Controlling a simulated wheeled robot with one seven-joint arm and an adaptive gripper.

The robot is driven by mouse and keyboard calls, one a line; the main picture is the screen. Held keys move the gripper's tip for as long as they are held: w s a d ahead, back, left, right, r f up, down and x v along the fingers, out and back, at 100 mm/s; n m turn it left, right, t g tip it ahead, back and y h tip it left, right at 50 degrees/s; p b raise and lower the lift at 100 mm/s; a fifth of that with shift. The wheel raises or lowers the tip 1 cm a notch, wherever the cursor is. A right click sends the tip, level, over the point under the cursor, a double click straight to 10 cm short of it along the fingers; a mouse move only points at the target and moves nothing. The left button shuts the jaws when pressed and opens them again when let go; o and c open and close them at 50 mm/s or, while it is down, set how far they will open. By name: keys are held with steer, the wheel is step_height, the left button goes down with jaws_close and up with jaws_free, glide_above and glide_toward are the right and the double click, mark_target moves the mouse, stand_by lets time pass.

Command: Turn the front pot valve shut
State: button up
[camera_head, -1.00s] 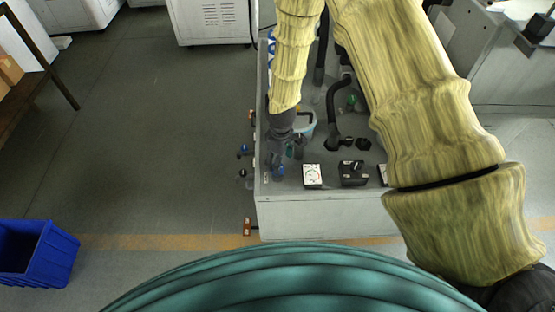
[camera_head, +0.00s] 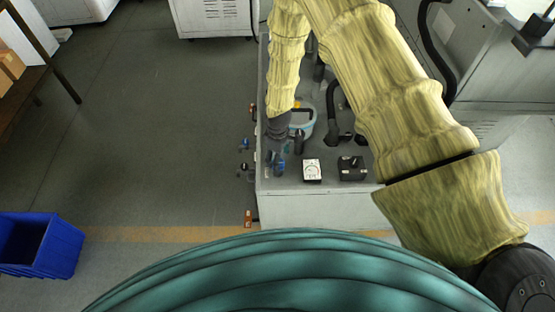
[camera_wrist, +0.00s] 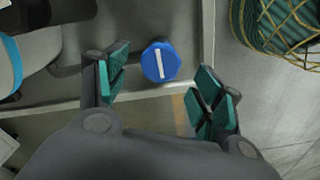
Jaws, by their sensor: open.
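A blue round valve knob (camera_wrist: 160,62) with a white bar on its face shows in the wrist view, near the bench edge. The bar runs nearly up and down in that view. My gripper (camera_wrist: 163,84) is open, with its green-padded fingers on either side of the knob in the picture. No contact shows, and the height gap is hard to judge. In the head view my gripper (camera_head: 286,148) hangs over the front left corner of the grey bench (camera_head: 320,207). A blue knob (camera_head: 280,169) shows there, partly covered by the fingers.
A white-faced gauge (camera_head: 312,170) and a black box (camera_head: 351,168) stand on the bench to the right. A blue-rimmed pot (camera_head: 304,120) and a black bent hose (camera_head: 334,110) are behind. Small fittings (camera_head: 244,144) stick out left. A blue bin (camera_head: 40,245) sits on open floor.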

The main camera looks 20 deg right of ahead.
steer(key=shift+f+p, duration=0.5)
steer(key=shift+f, duration=1.15)
steer(key=c, duration=1)
